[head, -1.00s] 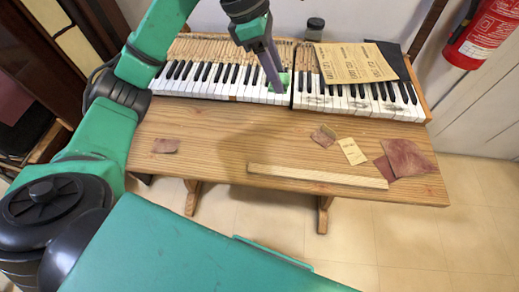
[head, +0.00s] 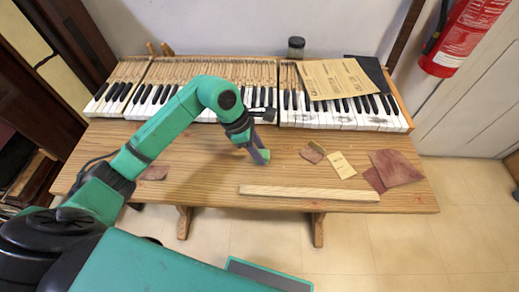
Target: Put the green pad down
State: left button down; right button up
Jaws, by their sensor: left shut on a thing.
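My left gripper (head: 258,157) is over the wooden bench top (head: 210,165), in front of the piano keys. It is shut on the green pad (head: 265,154), a small bit of which shows at the fingertips. The fingers hide much of the pad. I cannot tell whether the pad touches the wood. My right gripper is not in view.
Piano key sections (head: 180,95) line the back of the bench. Sandpaper sheets (head: 335,78) lie on the right-hand keys. A pale wooden strip (head: 310,192), a cream card (head: 341,165) and reddish sandpaper pieces (head: 395,167) lie on the right. A jar (head: 296,46) stands behind.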

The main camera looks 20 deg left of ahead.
pick_arm(q)
jog(key=shift+f, duration=0.1)
jog(key=shift+f+b, duration=0.15)
jog(key=shift+b, duration=0.15)
jog(key=shift+c, duration=2.3)
grip_release()
jog(key=shift+r+p, duration=0.3)
jog(key=b+v, duration=0.1)
jog(key=v, duration=1.1)
jog(key=shift+b, duration=0.3)
